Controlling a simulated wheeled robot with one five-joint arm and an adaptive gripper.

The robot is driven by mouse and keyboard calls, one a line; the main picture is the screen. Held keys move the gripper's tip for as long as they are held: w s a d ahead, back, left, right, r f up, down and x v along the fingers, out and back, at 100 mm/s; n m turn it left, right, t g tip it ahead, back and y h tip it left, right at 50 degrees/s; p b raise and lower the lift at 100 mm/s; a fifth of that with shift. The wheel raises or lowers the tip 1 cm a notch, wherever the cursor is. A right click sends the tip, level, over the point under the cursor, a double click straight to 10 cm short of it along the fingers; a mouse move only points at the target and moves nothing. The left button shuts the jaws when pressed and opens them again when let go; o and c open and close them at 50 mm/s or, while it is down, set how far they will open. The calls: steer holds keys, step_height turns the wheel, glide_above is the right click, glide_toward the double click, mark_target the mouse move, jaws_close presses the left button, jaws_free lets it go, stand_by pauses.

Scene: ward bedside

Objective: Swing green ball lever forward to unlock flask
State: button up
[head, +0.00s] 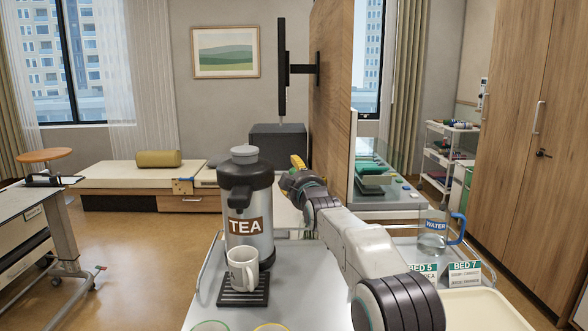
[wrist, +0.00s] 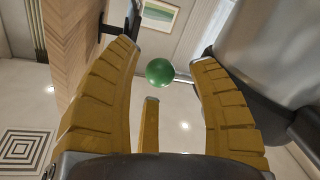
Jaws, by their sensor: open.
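The flask (head: 262,248) is a steel dispenser with a black top and a brown TEA label, standing upright on the trolley. In the wrist view its steel body (wrist: 270,35) fills the upper right. The green ball (wrist: 160,72) shows in the wrist view at the end of a thin metal lever (wrist: 183,80) that runs toward the flask. I cannot make out the ball in the head view. My gripper (head: 291,180) is just right of the flask's upper part. In the wrist view my yellow fingers (wrist: 162,55) are open, with the ball seen in the gap between them; contact is not evident.
A white mug (head: 243,268) stands on a black drip tray (head: 243,298) before the flask. A water jug (head: 433,238) and the BED 5 and BED 7 cards (head: 464,275) are to the right of my arm. Green and yellow rims (head: 270,327) show at the front edge.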

steer(key=shift+p+x, duration=0.3)
steer(key=shift+x, duration=0.5)
jaws_close()
